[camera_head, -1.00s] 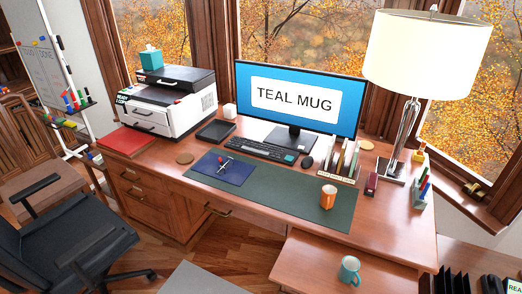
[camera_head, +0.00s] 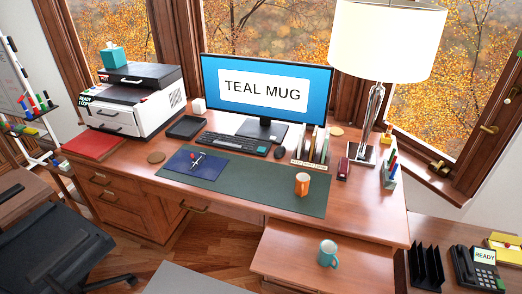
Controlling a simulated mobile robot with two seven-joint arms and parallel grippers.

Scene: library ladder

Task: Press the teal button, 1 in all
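A small teal key or patch (camera_head: 262,149) shows at the right end of the black keyboard (camera_head: 231,143), in front of the monitor (camera_head: 266,95). It is too small to tell for certain that it is the teal button. The monitor reads "TEAL MUG". A teal mug (camera_head: 328,254) stands on the lower front board (camera_head: 290,255). A teal tissue box (camera_head: 114,56) sits on the printer (camera_head: 133,100). Neither of my grippers is in view.
An orange mug (camera_head: 302,184) stands on the dark green desk mat (camera_head: 250,185). A tall lamp (camera_head: 387,40) and a file rack (camera_head: 312,150) stand at the right. A phone (camera_head: 477,268) reading "READY" is at the lower right. A black chair (camera_head: 60,255) is at the lower left.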

